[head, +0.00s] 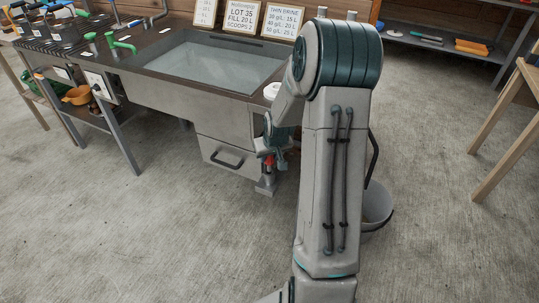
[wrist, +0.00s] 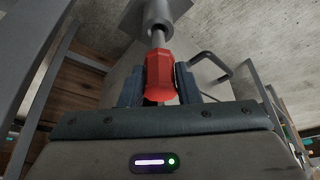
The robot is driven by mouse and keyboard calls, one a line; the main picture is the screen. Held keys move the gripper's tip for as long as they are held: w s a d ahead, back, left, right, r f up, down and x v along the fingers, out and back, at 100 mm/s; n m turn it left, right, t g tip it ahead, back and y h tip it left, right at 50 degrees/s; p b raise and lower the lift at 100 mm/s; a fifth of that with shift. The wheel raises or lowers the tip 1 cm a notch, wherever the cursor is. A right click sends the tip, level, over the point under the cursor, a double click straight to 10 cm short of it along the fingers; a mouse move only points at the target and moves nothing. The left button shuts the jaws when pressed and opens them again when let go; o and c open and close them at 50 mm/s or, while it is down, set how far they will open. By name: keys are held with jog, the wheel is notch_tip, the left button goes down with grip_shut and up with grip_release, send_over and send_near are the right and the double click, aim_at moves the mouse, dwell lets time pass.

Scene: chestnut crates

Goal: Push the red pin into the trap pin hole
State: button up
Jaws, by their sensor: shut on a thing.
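The red pin (wrist: 160,76) has a red grip and a thin metal shaft. My gripper (wrist: 159,88) is shut on the red grip, one finger on each side. The shaft points away from my gripper and meets the end of a grey cylinder (wrist: 158,14), which appears to hold the trap pin hole. In the head view, the red pin (head: 269,162) shows small at my gripper (head: 273,158), low beside the sink cabinet, above a grey metal fitting (head: 266,187).
The sink basin (head: 212,63) stands behind, with a drawer (head: 226,156) and its dark bar handle below. A grey bucket (head: 377,207) stands on the floor behind my arm. A wooden table (head: 505,130) is at the right. The concrete floor in front is clear.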

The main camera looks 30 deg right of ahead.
aim_at(270, 164)
jog(key=shift+f+b, duration=1.7)
jog(key=shift+f, duration=0.65)
jog(key=o, duration=1.1)
jog(key=shift+r, duration=0.1)
jog(key=shift+n+g+y, duration=0.3)
jog(key=shift+n+g, duration=0.3)
jog(key=shift+g, duration=0.3)
jog(key=s+a+r+p, duration=0.5)
jog(key=s+r+p, duration=0.3)
jog(key=r, duration=0.6)
jog(key=s+a+r+p, duration=0.5)
jog(key=s+r+p, duration=0.3)
jog(key=r, duration=0.7)
jog(key=s+a+r+p, duration=0.5)
jog(key=s+r+p, duration=0.3)
jog(key=r, duration=0.6)
jog(key=shift+s+a+r, duration=0.25)
jog(key=shift+s+a, duration=0.15)
jog(key=shift+s, duration=0.1)
